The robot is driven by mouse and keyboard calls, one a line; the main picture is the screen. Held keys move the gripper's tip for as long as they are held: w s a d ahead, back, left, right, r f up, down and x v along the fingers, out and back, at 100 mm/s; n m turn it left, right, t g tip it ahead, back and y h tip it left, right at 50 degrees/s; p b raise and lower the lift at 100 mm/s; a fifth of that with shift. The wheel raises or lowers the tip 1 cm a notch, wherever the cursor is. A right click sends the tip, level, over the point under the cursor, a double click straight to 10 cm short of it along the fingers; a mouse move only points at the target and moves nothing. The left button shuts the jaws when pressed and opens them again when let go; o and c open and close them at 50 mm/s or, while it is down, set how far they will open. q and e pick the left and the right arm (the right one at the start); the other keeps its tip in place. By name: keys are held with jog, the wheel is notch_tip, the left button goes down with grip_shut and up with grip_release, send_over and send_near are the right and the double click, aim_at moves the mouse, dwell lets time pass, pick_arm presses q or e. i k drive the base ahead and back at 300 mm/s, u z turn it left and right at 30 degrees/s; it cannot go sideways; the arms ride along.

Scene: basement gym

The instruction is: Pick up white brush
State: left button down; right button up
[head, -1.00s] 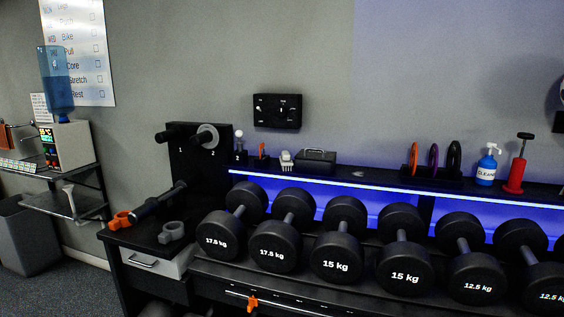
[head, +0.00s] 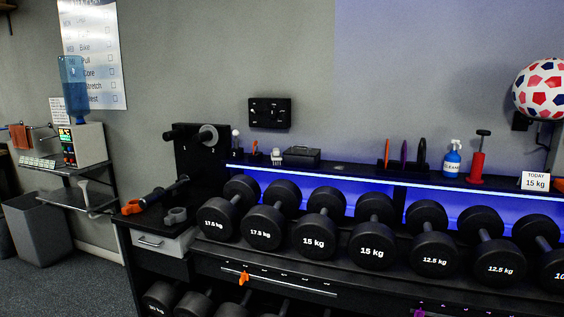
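A small white brush (head: 276,156) sits on the narrow black shelf above the dumbbells, in the head view left of centre. It stands between a small orange-topped item on its left and a black box on its right. Its bristles and handle are too small to tell apart clearly. Neither of my grippers shows in the head view.
A black box (head: 299,156) stands right beside the brush. Several dumbbells (head: 315,236) fill the rack below and in front of the shelf. A blue cleaner bottle (head: 452,161), a red pump (head: 477,160) and upright discs (head: 403,154) stand farther right. A pegboard stand (head: 187,152) rises at left.

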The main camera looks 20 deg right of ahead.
aim_at(276, 157)
jog(key=u, duration=0.65)
jog(key=i, duration=1.75)
jog(key=z, duration=0.55)
